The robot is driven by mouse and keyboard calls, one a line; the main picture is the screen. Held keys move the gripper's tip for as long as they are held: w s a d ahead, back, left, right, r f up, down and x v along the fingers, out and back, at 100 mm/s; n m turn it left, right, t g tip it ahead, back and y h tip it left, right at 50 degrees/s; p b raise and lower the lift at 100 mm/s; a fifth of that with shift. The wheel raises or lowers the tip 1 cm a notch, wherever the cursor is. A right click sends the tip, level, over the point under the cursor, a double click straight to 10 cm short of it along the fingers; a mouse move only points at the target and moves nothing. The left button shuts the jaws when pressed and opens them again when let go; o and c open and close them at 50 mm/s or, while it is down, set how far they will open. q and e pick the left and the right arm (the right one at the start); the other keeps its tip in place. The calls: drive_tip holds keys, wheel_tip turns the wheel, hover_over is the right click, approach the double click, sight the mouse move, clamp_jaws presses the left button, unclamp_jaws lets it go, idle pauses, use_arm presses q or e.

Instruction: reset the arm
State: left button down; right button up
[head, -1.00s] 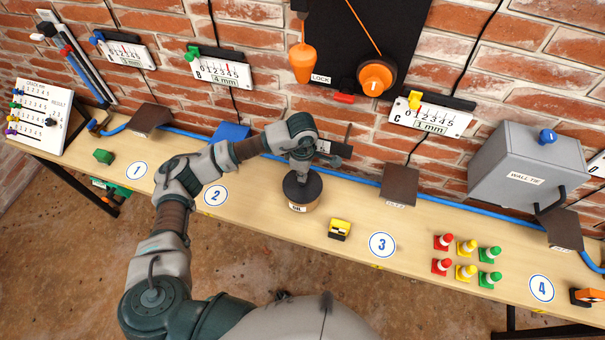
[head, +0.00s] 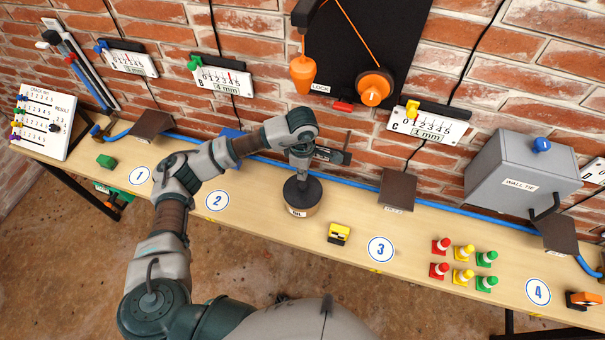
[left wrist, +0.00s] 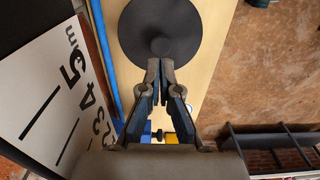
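My left arm comes in from the left side of the head view, and its gripper (head: 301,170) points down above a round weight with a black top (head: 303,191) and a tan side. In the left wrist view the fingers (left wrist: 160,66) are drawn together, tips almost meeting, just short of the small knob (left wrist: 160,46) on the weight's black disc (left wrist: 139,30). I see nothing clearly held between them. Whether the tips touch the knob is hard to tell. The weight stands upright on the wooden bench (head: 262,217). My right gripper is not in view.
Gauges and a black panel with an orange plumb bob (head: 303,73) hang on the brick wall close behind.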

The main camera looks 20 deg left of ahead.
use_arm(q)
drive_tip(key=shift+r+p, duration=0.4)
drive_tip(key=shift+r, duration=0.75)
